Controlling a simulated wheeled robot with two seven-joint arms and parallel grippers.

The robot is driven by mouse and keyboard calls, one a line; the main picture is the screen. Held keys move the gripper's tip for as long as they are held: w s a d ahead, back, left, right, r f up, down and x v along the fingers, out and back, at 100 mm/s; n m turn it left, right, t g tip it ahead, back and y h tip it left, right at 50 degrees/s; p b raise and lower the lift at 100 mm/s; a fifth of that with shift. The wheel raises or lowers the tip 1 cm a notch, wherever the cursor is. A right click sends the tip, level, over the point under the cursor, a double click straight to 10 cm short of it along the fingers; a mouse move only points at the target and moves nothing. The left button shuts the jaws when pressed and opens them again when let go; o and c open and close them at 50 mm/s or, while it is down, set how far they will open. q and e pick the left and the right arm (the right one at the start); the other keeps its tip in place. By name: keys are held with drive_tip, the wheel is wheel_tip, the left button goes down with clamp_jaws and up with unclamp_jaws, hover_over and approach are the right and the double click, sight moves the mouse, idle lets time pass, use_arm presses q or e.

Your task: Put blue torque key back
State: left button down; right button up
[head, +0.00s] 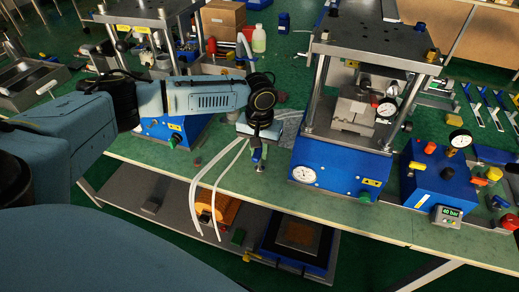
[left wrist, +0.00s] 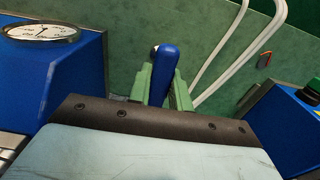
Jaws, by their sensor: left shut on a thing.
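My left gripper (head: 258,148) hangs over the front part of the bench, between the two presses. It is shut on the blue torque key (left wrist: 163,66). In the left wrist view, the key's rounded blue handle shows between the green fingers of my left gripper (left wrist: 162,88). The handle points away from the wrist, and its lower part is hidden behind the gripper body. In the head view the key (head: 257,154) is only a small blue piece below the wrist. I cannot tell whether it touches the bench. My right gripper is in neither view.
A large press (head: 340,165) with a blue base stands right of my left gripper. A blue control box (head: 437,185) with a gauge is further right, near several blue-and-silver tools (head: 485,108). White hoses (head: 212,180) hang over the bench's front edge. A second press (head: 165,125) stands left.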

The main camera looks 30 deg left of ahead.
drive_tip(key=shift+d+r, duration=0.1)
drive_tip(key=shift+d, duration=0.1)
use_arm(q)
drive_tip(key=c, duration=1.3)
unclamp_jaws()
drive_tip(key=shift+f, duration=0.1)
drive_tip(key=shift+c, duration=0.2)
drive_tip(key=shift+o, duration=0.3)
wheel_tip(320, 180, up, 12)
drive_tip(key=p, duration=0.2)
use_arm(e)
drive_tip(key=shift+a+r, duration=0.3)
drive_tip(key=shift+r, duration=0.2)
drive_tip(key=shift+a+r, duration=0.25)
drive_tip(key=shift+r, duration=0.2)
